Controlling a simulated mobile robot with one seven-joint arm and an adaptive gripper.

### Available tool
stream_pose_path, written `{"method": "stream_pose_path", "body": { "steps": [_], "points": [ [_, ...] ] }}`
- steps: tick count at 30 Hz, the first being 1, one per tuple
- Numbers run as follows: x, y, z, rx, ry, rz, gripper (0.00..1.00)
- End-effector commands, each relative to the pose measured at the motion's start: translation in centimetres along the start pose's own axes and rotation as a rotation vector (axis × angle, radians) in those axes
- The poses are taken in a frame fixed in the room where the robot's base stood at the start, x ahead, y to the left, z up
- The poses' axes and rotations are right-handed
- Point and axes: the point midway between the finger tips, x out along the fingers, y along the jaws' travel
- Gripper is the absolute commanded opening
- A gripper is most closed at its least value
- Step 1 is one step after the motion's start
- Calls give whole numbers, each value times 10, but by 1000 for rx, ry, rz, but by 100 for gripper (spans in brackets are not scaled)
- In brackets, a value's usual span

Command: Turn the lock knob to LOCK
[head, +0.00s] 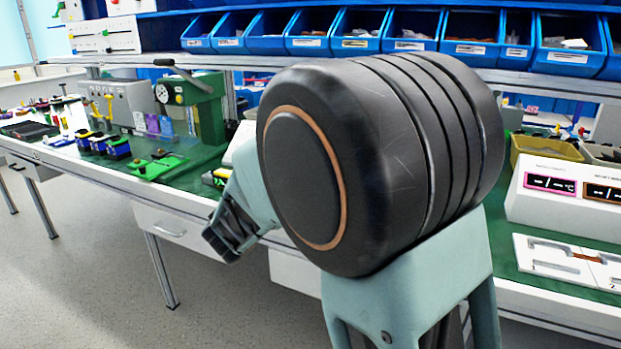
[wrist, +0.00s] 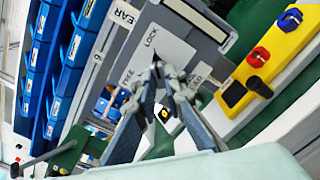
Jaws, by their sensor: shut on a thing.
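In the wrist view, a grey panel carries a pale plate (wrist: 172,48) with the word LOCK near its upper part and FREE toward the lower left. My gripper (wrist: 163,74) reaches onto this plate, its two fingertips close together below the word LOCK. The lock knob is hidden by the fingertips, so its pointing direction cannot be read. The fingers are closed on it at the plate. In the head view, my arm covers the panel and the knob. Only a dark part of my gripper shows there, left of the arm.
A yellow block (wrist: 285,40) with red and blue knobs lies right of the panel in the wrist view. Blue bins (head: 357,30) line the shelf behind the bench. A green press (head: 195,105) stands on the left bench. A white box (head: 560,200) stands at right.

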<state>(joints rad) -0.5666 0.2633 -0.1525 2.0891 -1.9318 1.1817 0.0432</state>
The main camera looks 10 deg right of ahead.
Motion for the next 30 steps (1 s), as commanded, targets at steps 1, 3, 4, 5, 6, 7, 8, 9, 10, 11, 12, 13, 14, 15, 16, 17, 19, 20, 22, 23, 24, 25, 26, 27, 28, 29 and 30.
{"method": "stream_pose_path", "body": {
  "steps": [1, 3, 4, 5, 6, 7, 8, 9, 10, 11, 12, 13, 14, 15, 16, 17, 19, 20, 22, 23, 24, 25, 26, 27, 28, 29, 30],
  "points": [
    [0, -2, -2, 14, 1, -2, 0],
    [0, -2, -2, 28, 0, -2, 0],
    [0, -2, -1, 33, 1, -2, 0],
    [0, -1, -1, 38, 1, -2, 0],
    [0, -1, -1, 42, 1, -2, 0],
    [0, -1, -1, 45, 1, -2, 0],
    [0, -1, -1, 47, 1, -2, 0],
    [0, -1, -1, 49, 1, -2, 0],
    [0, -1, -1, 49, 1, -2, 0],
    [0, 0, -1, 50, 1, -2, 0],
    [0, 0, 0, 50, 1, -2, 0],
    [0, 0, 0, 50, 1, -2, 0],
    [0, 0, 0, 50, 1, -2, 0],
    [0, 0, 0, 50, 1, -2, 0],
    [0, 0, 0, 50, 1, -2, 0],
    [0, 0, 0, 50, 1, -1, 0],
    [0, 0, 0, 50, 1, -1, 0],
    [0, 0, -1, 50, 1, -1, 12],
    [0, 0, 0, 49, 1, -1, 20],
    [0, 0, 0, 49, 1, -1, 23],
    [0, 0, 0, 49, 1, -1, 28],
    [0, 0, 0, 49, 1, -1, 28],
    [0, 0, 0, 48, 1, -1, 28],
    [0, 0, 0, 48, 1, -1, 28],
    [0, 0, 0, 48, 1, -1, 28],
    [0, 0, 0, 48, 1, -1, 28],
    [0, 0, 0, 48, 1, -1, 28]
  ]
}}
